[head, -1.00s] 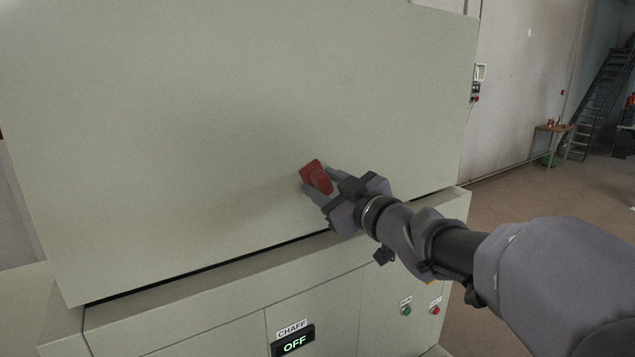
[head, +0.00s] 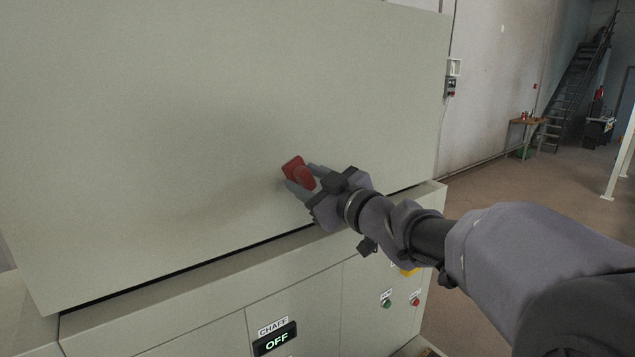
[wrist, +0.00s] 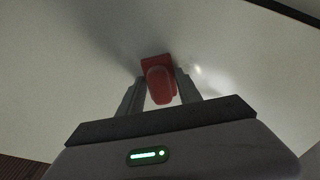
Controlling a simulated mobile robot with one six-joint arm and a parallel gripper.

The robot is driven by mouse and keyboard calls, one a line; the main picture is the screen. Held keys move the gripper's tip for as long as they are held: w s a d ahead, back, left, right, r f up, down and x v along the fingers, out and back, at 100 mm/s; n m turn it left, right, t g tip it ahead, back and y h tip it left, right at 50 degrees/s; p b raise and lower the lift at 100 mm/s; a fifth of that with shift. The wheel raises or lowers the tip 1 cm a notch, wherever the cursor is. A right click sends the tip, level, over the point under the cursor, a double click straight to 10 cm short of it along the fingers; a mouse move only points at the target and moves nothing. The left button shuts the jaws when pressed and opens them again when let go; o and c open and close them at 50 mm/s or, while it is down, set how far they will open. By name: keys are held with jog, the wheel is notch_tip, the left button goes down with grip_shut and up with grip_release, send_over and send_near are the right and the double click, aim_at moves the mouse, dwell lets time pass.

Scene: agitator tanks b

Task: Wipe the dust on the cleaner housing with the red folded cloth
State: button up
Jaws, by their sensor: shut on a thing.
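The cleaner housing (head: 150,120) is a large pale grey-green box that fills the left and middle of the head view. My gripper (head: 300,177) is at the lower right part of its front panel, shut on the red folded cloth (head: 294,166). In the wrist view the cloth (wrist: 157,68) shows between the two fingers (wrist: 158,92), at or very near the panel (wrist: 80,60). I cannot tell whether it touches. A soft darker smudge or shadow (head: 215,200) lies on the panel left of the cloth; I cannot tell which.
Below the panel is a ledge and a lower cabinet with a CHAFF display reading OFF (head: 275,339) and green (head: 386,303) and red (head: 415,301) buttons. Open floor (head: 500,220) lies to the right, with a small table (head: 530,122) and stairs (head: 575,85) far back.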

aim_at(272, 181)
jog(key=shift+s+a+b, duration=0.3)
jog(key=shift+s+a, duration=0.2)
jog(key=shift+a, duration=0.25)
jog(key=shift+s+a+b, duration=0.35)
jog(key=shift+s+a, duration=0.2)
jog(key=shift+a, duration=0.25)
jog(key=shift+s+a+b, duration=0.3)
jog(key=shift+s+a, duration=0.2)
jog(key=shift+a, duration=0.25)
jog(key=shift+d, duration=0.25)
jog(key=v, duration=0.5)
jog(key=shift+s+d, duration=0.15)
jog(key=shift+s, duration=0.2)
jog(key=v, duration=0.3)
jog(key=shift+p, duration=0.4)
jog(key=shift+w, duration=0.1)
